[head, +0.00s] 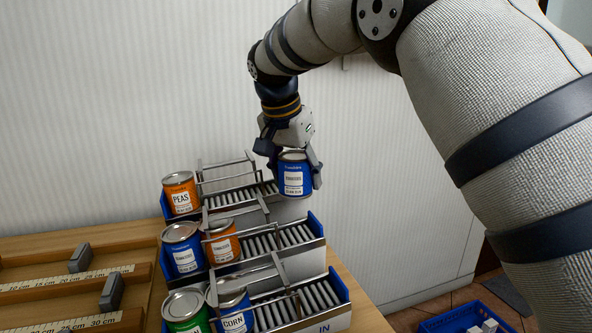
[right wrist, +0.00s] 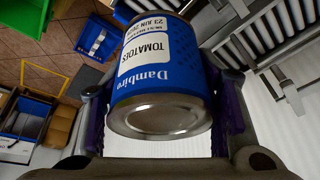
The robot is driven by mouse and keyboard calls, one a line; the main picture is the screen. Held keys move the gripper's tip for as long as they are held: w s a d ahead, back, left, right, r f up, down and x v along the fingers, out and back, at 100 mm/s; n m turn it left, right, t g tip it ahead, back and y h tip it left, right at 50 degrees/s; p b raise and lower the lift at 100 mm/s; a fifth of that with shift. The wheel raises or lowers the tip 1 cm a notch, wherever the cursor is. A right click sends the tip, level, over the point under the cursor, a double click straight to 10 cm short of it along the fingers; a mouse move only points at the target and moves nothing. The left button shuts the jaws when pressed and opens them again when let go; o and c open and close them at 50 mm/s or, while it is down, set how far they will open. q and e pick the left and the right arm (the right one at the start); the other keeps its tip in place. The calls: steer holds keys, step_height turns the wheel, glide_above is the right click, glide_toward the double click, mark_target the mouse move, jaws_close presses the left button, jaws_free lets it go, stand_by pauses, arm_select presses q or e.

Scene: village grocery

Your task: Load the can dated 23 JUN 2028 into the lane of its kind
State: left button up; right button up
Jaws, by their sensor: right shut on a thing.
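My right gripper (head: 292,172) is shut on a blue can (head: 293,178), held upright near the right end of the back lane. The right wrist view shows the same can (right wrist: 160,75) with a TOMATOES label; its date reads 23 JUN, with the year hard to read. Three roller lanes slope side by side: the back lane (head: 235,196), the middle lane (head: 285,238) and the front lane (head: 300,305). An orange PEAS can (head: 180,194) stands at the back lane's left end. A blue can (head: 182,250), apparently TOMATOES, and an orange can (head: 222,243) stand at the middle lane's left.
A green can (head: 187,313) and a blue CORN can (head: 236,316) stand at the front lane's left. Metal guide rails rise above the lanes. A wooden rack with a ruler (head: 75,276) lies at left. A blue crate (head: 465,318) is on the floor at lower right.

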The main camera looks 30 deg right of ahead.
mark_target(288, 180)
step_height(288, 180, down, 8)
steer(key=shift+s+r+b, duration=0.1)
steer(key=shift+b, duration=0.35)
arm_select(q)
steer(key=shift+s+f+g, duration=0.3)
steer(key=shift+s+f, duration=0.6)
steer(key=shift+s, duration=0.25)
arm_select(e)
steer(key=shift+o, duration=0.2)
steer(key=shift+s+a+f, duration=0.1)
steer(key=shift+s+f, duration=0.05)
steer(key=shift+f, duration=0.35)
steer(key=shift+s+a+f, duration=0.1)
steer(key=shift+f, duration=0.35)
arm_select(q)
steer(key=shift+a, duration=0.1)
arm_select(e)
steer(key=shift+f, duration=0.1)
steer(key=o, duration=1.3)
steer(key=shift+o, duration=0.7)
steer(key=shift+w+d+f, duration=0.1)
steer(key=shift+d+f, duration=0.05)
steer(key=shift+r, duration=0.4)
steer(key=v, duration=1.1)
steer(key=shift+r, duration=0.1)
arm_select(q)
steer(key=shift+w+r, duration=0.15)
steer(key=shift+w, duration=0.1)
arm_select(e)
steer(key=shift+r, duration=0.35)
